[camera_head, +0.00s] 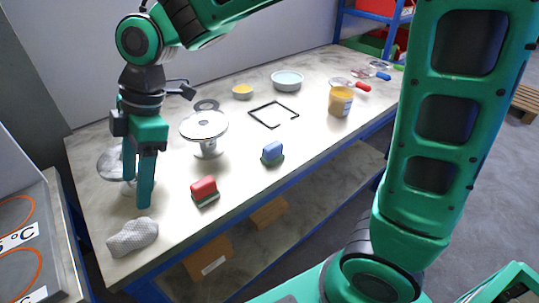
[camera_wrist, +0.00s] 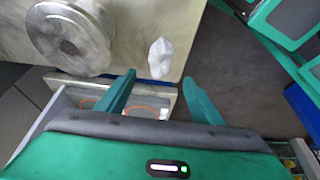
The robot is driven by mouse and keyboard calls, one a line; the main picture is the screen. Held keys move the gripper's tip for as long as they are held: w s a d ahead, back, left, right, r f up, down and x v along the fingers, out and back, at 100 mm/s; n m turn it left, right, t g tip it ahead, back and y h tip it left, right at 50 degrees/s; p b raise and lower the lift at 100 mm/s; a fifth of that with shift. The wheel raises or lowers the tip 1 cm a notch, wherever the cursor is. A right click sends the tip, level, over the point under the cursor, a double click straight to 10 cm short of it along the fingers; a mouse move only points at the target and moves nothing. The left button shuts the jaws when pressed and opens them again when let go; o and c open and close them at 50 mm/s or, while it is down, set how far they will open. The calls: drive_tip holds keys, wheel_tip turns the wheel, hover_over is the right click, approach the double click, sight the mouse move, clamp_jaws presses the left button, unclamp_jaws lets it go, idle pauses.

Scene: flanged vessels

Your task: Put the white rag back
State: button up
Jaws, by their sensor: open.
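The white rag (camera_head: 133,236) lies crumpled on the near left corner of the table, close to its front edge. It also shows in the wrist view (camera_wrist: 160,57), near the table edge and just beyond the fingertips. My gripper (camera_head: 137,190) points down with its fingers apart and nothing between them. It is over the left part of the table, a little behind the rag in the head view. In the wrist view the two fingers (camera_wrist: 158,77) are spread, with the rag ahead of the gap. I cannot tell the exact height of the gripper above the table.
A flanged vessel (camera_head: 208,126) stands right of my gripper; another (camera_head: 108,163) is partly hidden behind it. A red brush (camera_head: 204,190), a blue brush (camera_head: 272,152), a yellow jar (camera_head: 340,102), a black frame (camera_head: 273,115) and bowls share the table (camera_head: 240,205). Hot-plates (camera_head: 20,245) stand lower left.

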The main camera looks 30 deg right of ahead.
drive_tip(key=w+d+f+m+t+h, duration=0.1)
drive_tip(key=d+m+t+h, duration=0.15)
drive_tip(key=d+m, duration=1.9)
drive_tip(key=s+d+f+m+g+h, duration=0.1)
drive_tip(key=s+d+m, duration=0.1)
drive_tip(key=s+d, duration=0.6)
drive_tip(key=s+d+f+m, duration=0.2)
drive_tip(key=s+d, duration=0.6)
drive_tip(key=d, duration=0.8)
drive_tip(key=shift+f+m+g+h, duration=0.15)
drive_tip(key=shift+m+g+h, duration=0.2)
drive_tip(key=shift+m, duration=0.4)
drive_tip(key=shift+w+f, duration=0.25)
drive_tip(key=shift+w, duration=0.35)
